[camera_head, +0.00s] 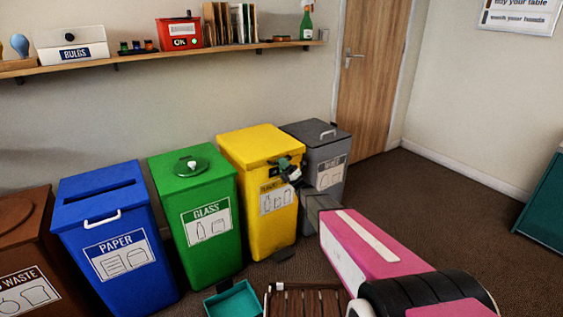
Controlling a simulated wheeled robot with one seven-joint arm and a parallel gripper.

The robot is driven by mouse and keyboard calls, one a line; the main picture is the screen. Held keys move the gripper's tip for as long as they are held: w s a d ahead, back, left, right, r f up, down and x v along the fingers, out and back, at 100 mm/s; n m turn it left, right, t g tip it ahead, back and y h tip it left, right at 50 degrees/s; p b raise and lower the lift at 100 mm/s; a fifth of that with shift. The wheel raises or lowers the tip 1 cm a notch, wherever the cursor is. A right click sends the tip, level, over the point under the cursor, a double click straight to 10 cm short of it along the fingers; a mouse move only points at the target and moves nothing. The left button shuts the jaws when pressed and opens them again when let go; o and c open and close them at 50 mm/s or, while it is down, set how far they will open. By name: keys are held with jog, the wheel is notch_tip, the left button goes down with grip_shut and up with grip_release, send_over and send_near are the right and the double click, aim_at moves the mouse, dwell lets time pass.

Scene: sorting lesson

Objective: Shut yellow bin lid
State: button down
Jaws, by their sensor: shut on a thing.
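The yellow bin (262,220) stands between the green bin and the grey bin. Its yellow lid (258,143) lies flat, or nearly flat, over the top; I cannot tell whether a small gap is left under its front edge. My gripper (286,165) is at the front right edge of the lid, shut on what looks like the lid's handle. The fingers hide the handle and part of the front edge. My arm reaches in from the lower right and covers some of the floor before the grey bin.
A green glass bin (202,235), blue paper bin (108,250) and brown bin (22,265) stand to the left. The grey bin (325,150) is close on the right. A teal box (233,302) and wooden slatted crate (300,300) lie on the floor in front.

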jog(key=shift+f, duration=0.3)
jog(key=c, duration=1.2)
grip_release()
jog(key=v, duration=1)
jog(key=shift+d+f, duration=0.2)
jog(key=shift+f, duration=0.1)
